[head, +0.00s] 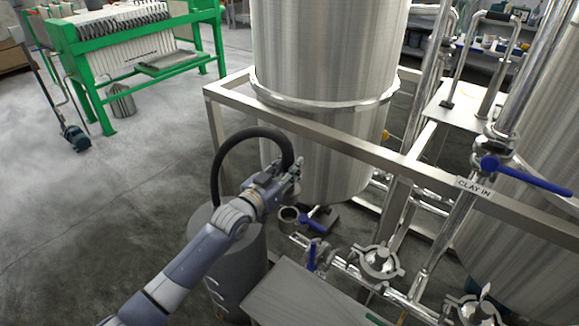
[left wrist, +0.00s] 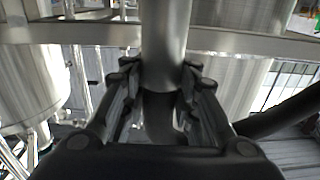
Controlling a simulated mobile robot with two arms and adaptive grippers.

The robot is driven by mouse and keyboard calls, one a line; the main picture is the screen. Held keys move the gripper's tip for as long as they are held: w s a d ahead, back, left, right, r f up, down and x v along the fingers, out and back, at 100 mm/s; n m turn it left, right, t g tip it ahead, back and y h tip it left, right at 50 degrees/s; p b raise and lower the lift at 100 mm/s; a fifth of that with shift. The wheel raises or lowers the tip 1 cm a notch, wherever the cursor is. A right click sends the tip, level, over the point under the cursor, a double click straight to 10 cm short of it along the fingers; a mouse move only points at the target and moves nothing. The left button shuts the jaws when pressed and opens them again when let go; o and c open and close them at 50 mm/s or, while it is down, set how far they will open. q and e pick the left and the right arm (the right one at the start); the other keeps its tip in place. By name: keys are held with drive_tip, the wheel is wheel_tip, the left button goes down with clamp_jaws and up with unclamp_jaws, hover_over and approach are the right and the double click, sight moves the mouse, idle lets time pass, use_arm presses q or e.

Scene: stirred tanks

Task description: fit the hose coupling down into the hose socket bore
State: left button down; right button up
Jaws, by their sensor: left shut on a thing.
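My left gripper (head: 288,180) is shut on the hose coupling, in front of the large tank. In the left wrist view the gripper (left wrist: 160,105) has its fingers on both sides of the metal coupling (left wrist: 166,40). In the head view the fingers mostly hide the coupling. A black hose (head: 222,150) arcs up from the left and down to the gripper. The hose socket (head: 289,215), a short grey upright cylinder with a dark round bore, stands just below the gripper. The coupling appears above the socket and apart from it. My right gripper is not in view.
A steel frame rail (head: 330,135) runs past the large tank (head: 325,50) behind the gripper. A grey drum (head: 240,255) stands below the arm. Pipework with blue-handled valves (head: 318,255) lies to the right. Open floor (head: 90,215) is at left.

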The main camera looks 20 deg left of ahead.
sight(290, 194)
use_arm(q)
drive_tip(key=shift+f+b, duration=3.75)
drive_tip(key=shift+f, duration=1.15)
drive_tip(key=c, duration=1.2)
unclamp_jaws()
drive_tip(key=shift+o, duration=0.2)
drive_tip(key=shift+f, duration=0.15)
drive_tip(key=v, duration=1.2)
